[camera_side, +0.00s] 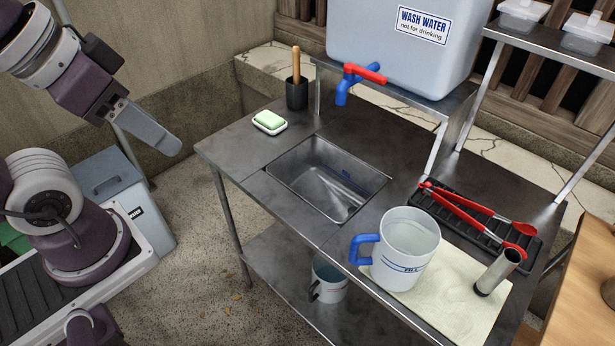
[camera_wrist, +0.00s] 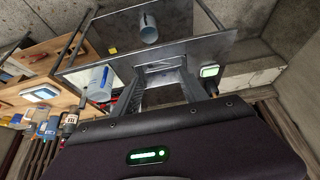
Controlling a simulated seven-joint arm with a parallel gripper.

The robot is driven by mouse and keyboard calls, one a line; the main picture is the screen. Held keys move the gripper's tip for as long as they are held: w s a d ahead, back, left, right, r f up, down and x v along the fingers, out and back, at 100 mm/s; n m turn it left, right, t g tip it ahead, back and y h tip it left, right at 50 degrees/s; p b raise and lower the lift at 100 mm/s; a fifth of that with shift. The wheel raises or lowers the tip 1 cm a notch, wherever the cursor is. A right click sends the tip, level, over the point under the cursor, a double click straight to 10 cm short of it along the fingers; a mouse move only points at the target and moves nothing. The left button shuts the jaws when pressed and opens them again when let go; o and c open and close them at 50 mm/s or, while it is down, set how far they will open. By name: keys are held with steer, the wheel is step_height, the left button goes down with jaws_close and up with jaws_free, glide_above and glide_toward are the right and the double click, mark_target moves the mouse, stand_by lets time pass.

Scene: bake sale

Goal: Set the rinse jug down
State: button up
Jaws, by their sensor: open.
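The rinse jug (camera_side: 404,262) is white with a blue handle and a blue fill mark. It stands upright on a cream mat (camera_side: 468,318) at the counter's front right, with water inside. Its handle points left, toward the sink. It also shows in the wrist view (camera_wrist: 100,83), left of the fingers. My gripper (camera_side: 155,132) is at the upper left of the side view, in the air left of the counter and well apart from the jug. In the wrist view its jaws (camera_wrist: 160,84) are spread with nothing between them.
A sink (camera_side: 325,178) lies mid-counter, with a blue tap with a red lever (camera_side: 362,76) behind it. Soap (camera_side: 269,122) and a brush in a holder (camera_side: 297,92) stand at the left. Red tongs (camera_side: 470,210) lie on a black rack. A second jug (camera_side: 328,280) is on the lower shelf.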

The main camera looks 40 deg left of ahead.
steer(key=c, duration=0.5)
steer(key=n+g+h, duration=0.4)
steer(key=n+g, duration=0.4)
steer(key=n, duration=0.3)
glide_above(352, 247)
steer(key=w+a, duration=0.3)
steer(key=a, duration=0.1)
step_height(352, 247, down, 15)
steer(key=x, duration=0.8)
steer(key=shift+s+d+f, duration=0.15)
steer(key=shift+d+f, duration=0.15)
steer(key=shift+d, duration=0.1)
